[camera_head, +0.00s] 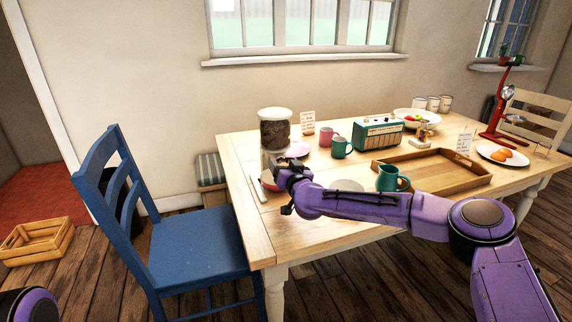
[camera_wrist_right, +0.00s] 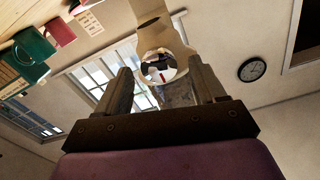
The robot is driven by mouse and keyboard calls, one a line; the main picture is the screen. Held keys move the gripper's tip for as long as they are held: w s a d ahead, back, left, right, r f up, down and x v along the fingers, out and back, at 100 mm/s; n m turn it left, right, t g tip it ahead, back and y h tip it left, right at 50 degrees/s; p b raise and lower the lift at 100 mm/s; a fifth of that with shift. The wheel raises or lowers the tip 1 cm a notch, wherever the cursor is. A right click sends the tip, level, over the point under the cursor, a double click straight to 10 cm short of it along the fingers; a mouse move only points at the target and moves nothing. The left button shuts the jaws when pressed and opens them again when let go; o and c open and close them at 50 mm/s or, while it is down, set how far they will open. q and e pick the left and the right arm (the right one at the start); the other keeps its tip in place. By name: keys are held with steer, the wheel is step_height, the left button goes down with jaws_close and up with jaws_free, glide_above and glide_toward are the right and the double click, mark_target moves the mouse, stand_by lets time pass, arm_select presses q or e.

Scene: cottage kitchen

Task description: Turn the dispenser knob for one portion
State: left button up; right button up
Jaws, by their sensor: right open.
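The dispenser (camera_head: 276,130) stands at the table's left end in the head view, with a dark-filled clear jar, a white lid and a cream lower body. In the right wrist view its cream body (camera_wrist_right: 150,12) carries a round, shiny, mirror-like knob (camera_wrist_right: 163,66). My right gripper (camera_head: 284,176) is in front of the dispenser's lower part and hides some of it. In the right wrist view its two fingers (camera_wrist_right: 160,80) are spread, with the knob seen between their tips. Whether they touch it I cannot tell. My left gripper is out of view.
A reddish bowl (camera_head: 268,183) is partly hidden below my right gripper. Mugs (camera_head: 341,147), a teal radio (camera_head: 379,133), a wooden tray (camera_head: 452,180) and a teal jug (camera_head: 388,178) stand to the right. A blue chair (camera_head: 190,245) stands at the table's left side.

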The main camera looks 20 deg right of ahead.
steer(key=c, duration=1.1)
steer(key=shift+o, duration=0.2)
steer(key=shift+d, duration=0.15)
